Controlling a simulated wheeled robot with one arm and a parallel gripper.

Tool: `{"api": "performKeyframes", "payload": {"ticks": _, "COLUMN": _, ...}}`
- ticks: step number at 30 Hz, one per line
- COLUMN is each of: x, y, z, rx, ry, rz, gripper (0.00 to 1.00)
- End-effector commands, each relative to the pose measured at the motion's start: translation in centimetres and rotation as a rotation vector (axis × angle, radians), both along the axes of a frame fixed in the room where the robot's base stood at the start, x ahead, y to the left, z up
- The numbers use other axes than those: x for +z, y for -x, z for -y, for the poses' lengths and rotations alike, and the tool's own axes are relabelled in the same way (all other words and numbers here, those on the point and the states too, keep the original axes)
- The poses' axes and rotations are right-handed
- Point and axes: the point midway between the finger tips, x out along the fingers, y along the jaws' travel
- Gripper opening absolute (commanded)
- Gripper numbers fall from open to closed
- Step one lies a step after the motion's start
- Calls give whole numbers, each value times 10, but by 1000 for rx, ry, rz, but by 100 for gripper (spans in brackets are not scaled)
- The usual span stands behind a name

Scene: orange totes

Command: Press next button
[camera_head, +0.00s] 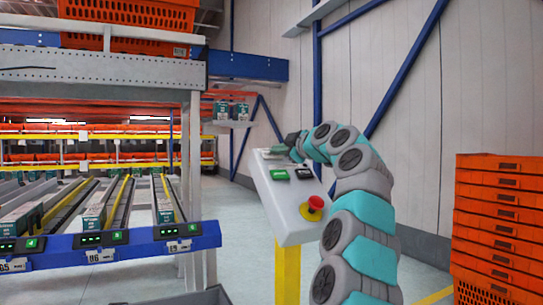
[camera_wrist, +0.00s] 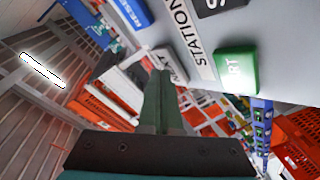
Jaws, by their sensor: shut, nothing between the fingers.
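The grey control panel (camera_head: 285,205) slopes on a yellow post in the head view. In the wrist view, the pale NEXT button (camera_wrist: 178,62) shows beside my fingertips, partly hidden behind them. My gripper (camera_wrist: 163,78) is shut and empty, with its fingertips close to that button; I cannot tell whether they touch it. In the head view my gripper (camera_head: 292,139) is small and dark above the panel's far end, and the NEXT button cannot be made out there.
A green START button (camera_wrist: 236,72), a blue RESET button (camera_wrist: 131,12) and a black button (camera_wrist: 218,6) are nearby. A red emergency stop (camera_head: 314,206) sits at the panel's near end. Orange totes (camera_head: 498,225) are stacked at right; a blue-fronted conveyor rack (camera_head: 140,247) stands at left.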

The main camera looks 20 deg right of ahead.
Motion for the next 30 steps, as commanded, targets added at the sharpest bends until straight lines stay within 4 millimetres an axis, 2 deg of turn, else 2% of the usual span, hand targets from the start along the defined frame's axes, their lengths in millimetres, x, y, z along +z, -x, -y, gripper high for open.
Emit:
{"api": "performKeyframes", "payload": {"ticks": 11, "x": -2, "y": -2, "z": 0, "rx": 0, "ry": 0, "rz": 0, "gripper": 0}}
{"api": "performKeyframes", "payload": {"ticks": 24, "x": 12, "y": 10, "z": 1, "rx": -1, "ry": 0, "rz": 1, "gripper": 0}}
{"api": "performKeyframes", "payload": {"ticks": 30, "x": 12, "y": 10, "z": 1, "rx": 0, "ry": 0, "rz": 0, "gripper": 0}}
